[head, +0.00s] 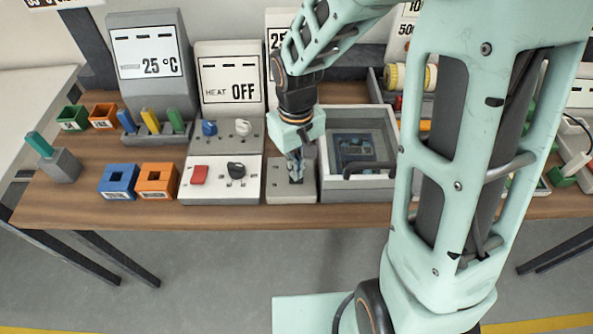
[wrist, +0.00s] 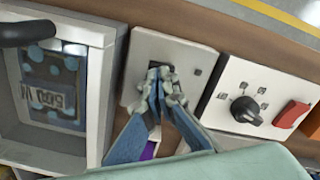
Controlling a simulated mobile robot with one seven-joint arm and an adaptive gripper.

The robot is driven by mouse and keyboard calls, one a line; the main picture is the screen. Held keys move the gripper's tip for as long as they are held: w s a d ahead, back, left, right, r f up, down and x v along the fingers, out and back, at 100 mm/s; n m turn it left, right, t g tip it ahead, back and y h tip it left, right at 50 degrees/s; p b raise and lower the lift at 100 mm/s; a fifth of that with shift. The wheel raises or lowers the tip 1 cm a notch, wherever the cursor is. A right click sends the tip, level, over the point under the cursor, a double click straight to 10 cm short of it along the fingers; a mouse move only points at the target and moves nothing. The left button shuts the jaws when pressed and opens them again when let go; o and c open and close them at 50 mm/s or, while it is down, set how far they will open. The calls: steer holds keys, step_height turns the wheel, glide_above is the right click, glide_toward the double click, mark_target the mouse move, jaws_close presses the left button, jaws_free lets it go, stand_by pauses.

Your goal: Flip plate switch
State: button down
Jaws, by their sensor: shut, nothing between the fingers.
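A small grey switch box (head: 303,186) stands on the table between the knob panel and the white-walled tray. My gripper (head: 296,170) points down over this box with its fingers together and empty. In the wrist view, my gripper (wrist: 166,90) has its fingertips in front of the box's face (wrist: 150,48). The tips overlap the middle of the face, so the switch lever is mostly hidden. I cannot tell whether the tips touch it. A small dark square (wrist: 197,72) shows beside the tips. A bit of purple (wrist: 149,150) shows between the fingers.
Left of the box is a panel with a red switch (head: 199,174) and black knob (head: 236,170). Right is a tray (head: 360,194) with a dark handle. A display (head: 231,80) behind reads "HEAT OFF"; another (head: 150,52) reads "25 °C".

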steer(key=shift+f+b, duration=0.35)
steer(key=shift+f, duration=0.1)
steer(key=shift+r, duration=0.15)
steer(key=shift+r+p, duration=2.85)
steer(key=shift+r, duration=0.65)
steer(key=shift+f, duration=0.1)
